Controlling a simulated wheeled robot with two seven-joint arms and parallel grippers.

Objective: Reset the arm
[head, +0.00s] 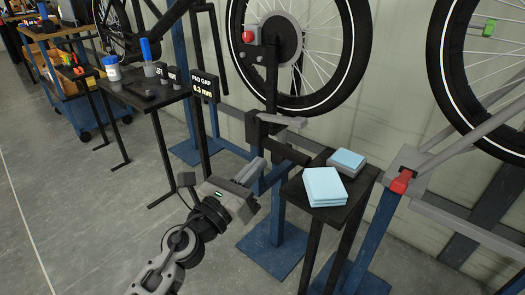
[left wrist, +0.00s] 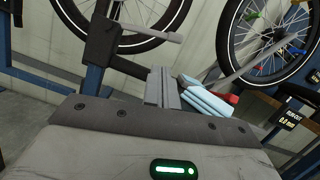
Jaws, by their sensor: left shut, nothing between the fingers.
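My left arm comes in from the bottom of the head view. Its gripper (head: 252,171) is shut and empty, held in the air over the floor left of a small black stand. In the left wrist view the two grey fingers (left wrist: 162,88) are together with nothing between them. My right arm and gripper are not in view.
The small black stand (head: 345,204) holds light blue folded cloths (head: 324,187). Bicycle wheels (head: 299,45) hang behind on blue posts. A black side table (head: 140,97) with bottles and a "PAD GAP" display (head: 204,86) stands at left. The floor at lower left is clear.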

